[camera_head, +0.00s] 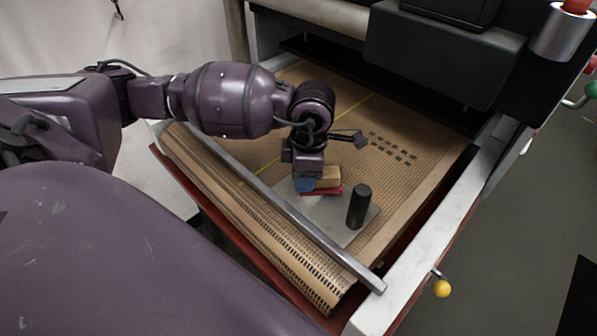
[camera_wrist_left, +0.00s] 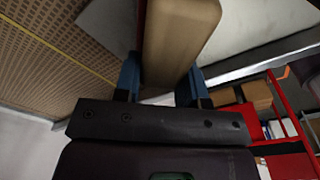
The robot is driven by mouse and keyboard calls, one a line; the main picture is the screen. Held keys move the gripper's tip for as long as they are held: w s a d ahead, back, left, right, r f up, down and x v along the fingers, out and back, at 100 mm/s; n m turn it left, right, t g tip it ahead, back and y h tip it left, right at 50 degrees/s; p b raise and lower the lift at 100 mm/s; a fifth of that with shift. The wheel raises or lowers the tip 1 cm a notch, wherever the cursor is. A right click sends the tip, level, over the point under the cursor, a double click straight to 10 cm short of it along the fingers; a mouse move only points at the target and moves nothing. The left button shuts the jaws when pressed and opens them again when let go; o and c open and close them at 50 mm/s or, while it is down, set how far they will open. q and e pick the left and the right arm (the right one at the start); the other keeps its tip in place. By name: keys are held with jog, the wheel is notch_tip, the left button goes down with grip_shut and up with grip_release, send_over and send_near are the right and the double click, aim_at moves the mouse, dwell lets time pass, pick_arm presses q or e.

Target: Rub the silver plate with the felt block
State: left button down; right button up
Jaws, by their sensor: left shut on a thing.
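The felt block (camera_head: 326,178) has a tan wooden body and a red felt underside. My left gripper (camera_head: 306,184) points down and is shut on it. In the left wrist view the block (camera_wrist_left: 178,38) sits between the two blue fingers of the gripper (camera_wrist_left: 161,80). The silver plate (camera_head: 335,225) is a flat grey sheet lying on the perforated brown bed. The block is over the plate's far part; I cannot tell whether the felt touches it. The gripper and block hide part of the plate. My right gripper is not in view.
A black cylinder (camera_head: 359,206) stands upright on the plate's right side, close to the block. A metal bar (camera_head: 290,213) crosses the bed's near side. A black machine housing (camera_head: 445,62) stands over the far end. Bare bed (camera_head: 420,180) lies to the right.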

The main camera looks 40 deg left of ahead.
pick_arm(q)
jog(key=shift+w+d, duration=0.1)
jog(key=shift+w, duration=0.7)
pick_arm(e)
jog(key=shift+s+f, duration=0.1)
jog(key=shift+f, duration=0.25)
pick_arm(q)
jog(key=shift+w+d+f+b, duration=0.1)
jog(key=shift+w+d+b, duration=0.1)
jog(key=shift+w+b, duration=1.05)
jog(key=shift+w+p, duration=0.35)
jog(key=shift+p, duration=0.1)
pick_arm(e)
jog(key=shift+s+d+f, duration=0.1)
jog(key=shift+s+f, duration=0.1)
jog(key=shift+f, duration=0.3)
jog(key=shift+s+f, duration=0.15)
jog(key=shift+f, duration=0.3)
pick_arm(q)
jog(key=shift+r+p, duration=1.2)
jog(key=shift+r, duration=1.85)
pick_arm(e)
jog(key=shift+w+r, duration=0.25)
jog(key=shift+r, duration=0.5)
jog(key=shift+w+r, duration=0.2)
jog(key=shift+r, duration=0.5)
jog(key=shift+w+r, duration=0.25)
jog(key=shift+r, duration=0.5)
